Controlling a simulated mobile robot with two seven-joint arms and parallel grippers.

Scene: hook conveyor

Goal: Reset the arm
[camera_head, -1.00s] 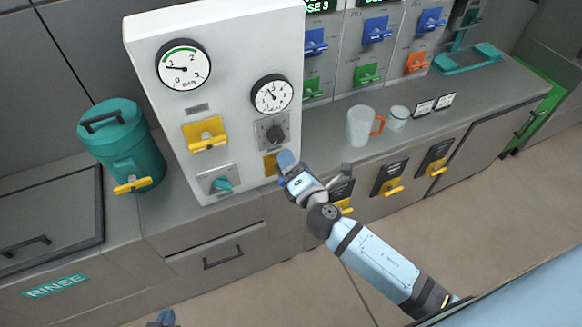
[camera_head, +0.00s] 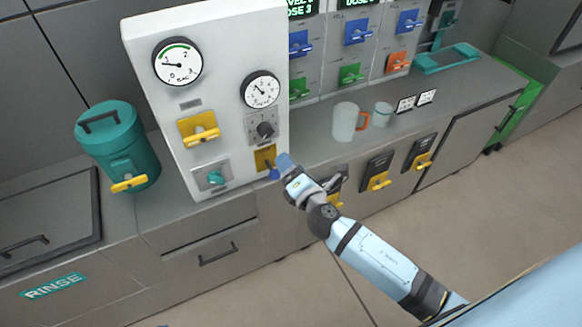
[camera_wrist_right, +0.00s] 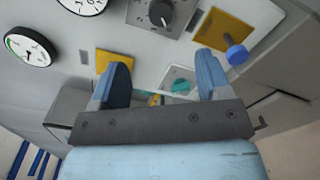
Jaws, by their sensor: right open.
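My right gripper (camera_head: 280,168) is in front of the lower right of the white panel (camera_head: 215,115). In the right wrist view (camera_wrist_right: 163,80) its two blue fingers are spread with nothing held between them. A blue-tipped lever (camera_head: 273,173) on a yellow plate (camera_head: 264,157) is close beside the gripper in the head view. In the right wrist view the blue knob (camera_wrist_right: 236,54) is clear of the fingers, to the right. A teal knob (camera_wrist_right: 178,80) shows in the gap between the fingers, further back. My left gripper cannot be made out.
The panel also carries two gauges (camera_head: 178,61), a yellow handle (camera_head: 200,132) and a dark knob (camera_head: 265,130). A teal canister (camera_head: 119,150) stands to its left. A clear mug (camera_head: 346,122) and a small cup (camera_head: 382,113) stand on the counter. Yellow-handled drawer fronts lie below; the floor is open.

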